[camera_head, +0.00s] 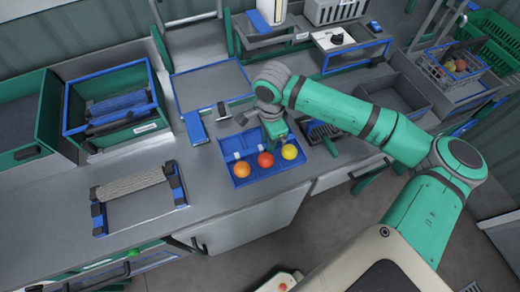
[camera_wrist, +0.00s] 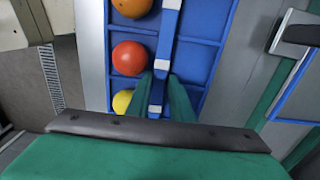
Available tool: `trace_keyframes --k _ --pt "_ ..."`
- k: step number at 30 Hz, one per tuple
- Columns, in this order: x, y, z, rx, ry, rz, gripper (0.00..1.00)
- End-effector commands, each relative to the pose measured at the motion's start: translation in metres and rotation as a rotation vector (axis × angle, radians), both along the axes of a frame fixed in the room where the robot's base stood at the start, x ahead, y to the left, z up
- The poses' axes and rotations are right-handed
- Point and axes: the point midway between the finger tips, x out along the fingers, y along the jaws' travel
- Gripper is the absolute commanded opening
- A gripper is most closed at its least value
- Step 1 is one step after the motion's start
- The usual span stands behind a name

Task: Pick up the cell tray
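The blue cell tray (camera_head: 242,182) lies on the grey bench. It holds an orange tomato (camera_head: 241,169), a red one (camera_head: 265,160) and a yellow one (camera_head: 289,152) in its near row. In the wrist view the tray (camera_wrist: 204,22) shows its cells, dividers and a raised blue bar along the middle. Finger contact is partly hidden.
A grey-topped stand with a blue rim (camera_head: 210,80) is behind the tray. A green crate (camera_head: 120,135) and a small rack with a grey roller (camera_head: 130,182) stand to the left. A dark grey bin (camera_head: 398,92) is to the right. The bench's front edge is just before the tray.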

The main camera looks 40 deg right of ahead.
Motion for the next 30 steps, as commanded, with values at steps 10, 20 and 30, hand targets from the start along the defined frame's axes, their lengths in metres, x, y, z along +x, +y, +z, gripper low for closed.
trace_keyframes --k 10,20,30 --pt "-0.001 -0.002 0.000 0.000 0.000 -0.004 0.00" --pt "-0.001 -0.003 0.012 -0.002 -0.001 -0.005 0.00" --pt "-0.018 -0.001 0.054 -0.003 -0.001 0.001 0.00"
